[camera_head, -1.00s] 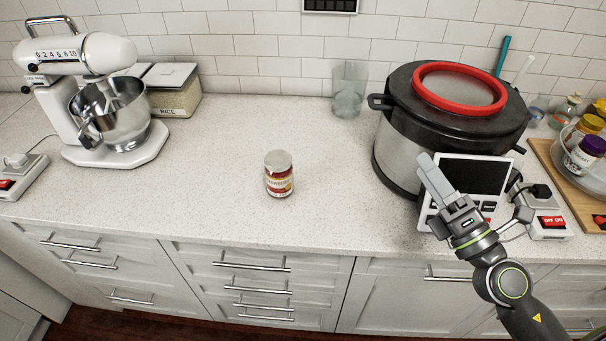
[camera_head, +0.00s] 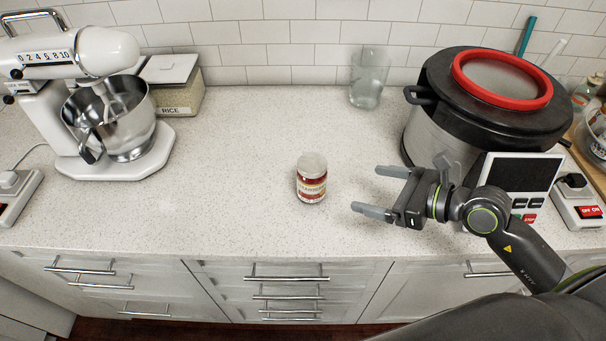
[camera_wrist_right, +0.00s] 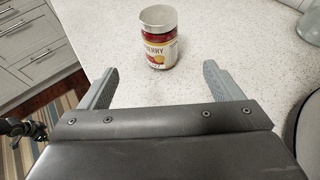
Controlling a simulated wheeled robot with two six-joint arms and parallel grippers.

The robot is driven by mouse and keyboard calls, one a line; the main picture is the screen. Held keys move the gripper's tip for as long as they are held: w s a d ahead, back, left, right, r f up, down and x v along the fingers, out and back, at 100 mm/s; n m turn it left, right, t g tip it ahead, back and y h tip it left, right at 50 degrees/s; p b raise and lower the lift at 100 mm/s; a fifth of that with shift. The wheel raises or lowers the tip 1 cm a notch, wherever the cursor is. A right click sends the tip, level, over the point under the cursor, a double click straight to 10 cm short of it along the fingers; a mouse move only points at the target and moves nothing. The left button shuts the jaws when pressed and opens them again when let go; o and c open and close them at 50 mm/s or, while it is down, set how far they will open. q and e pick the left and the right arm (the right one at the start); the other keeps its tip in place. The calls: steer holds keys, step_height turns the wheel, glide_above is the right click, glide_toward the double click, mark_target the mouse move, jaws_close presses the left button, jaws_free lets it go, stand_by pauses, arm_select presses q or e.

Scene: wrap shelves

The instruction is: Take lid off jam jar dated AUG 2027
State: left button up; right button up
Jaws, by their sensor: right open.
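A small jam jar (camera_head: 311,184) with a red and cream label stands upright on the counter. Its pale lid (camera_head: 312,165) is on top. No date is readable. My right gripper (camera_head: 368,190) is open and empty, to the right of the jar, its fingers pointing left toward it and apart from it. The open fingers also show in the right wrist view (camera_wrist_right: 160,82).
A large pressure cooker (camera_head: 425,140) with a red-ringed lid stands at the right behind my arm. A white stand mixer (camera_head: 120,165), a RICE container (camera_head: 178,100) and a clear glass (camera_head: 369,78) stand farther back. The counter (camera_head: 240,170) around the jar is clear.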

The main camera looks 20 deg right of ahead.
mark_target(325, 178)
steer(key=p+x, duration=0.2)
steer(key=x, duration=0.9)
steer(key=shift+a+r, duration=0.1)
steer(key=shift+r, duration=0.05)
steer(key=shift+w+a+f+p, duration=0.25)
steer(key=shift+w+a+p, duration=0.1)
steer(key=shift+w, duration=0.1)
steer(key=p+x, duration=0.1)
steer(key=x, duration=0.2)
steer(key=shift+f, duration=0.15)
steer(key=shift+w+a+f, duration=0.25)
steer(key=shift+w+f, duration=0.05)
steer(key=shift+w, duration=0.1)
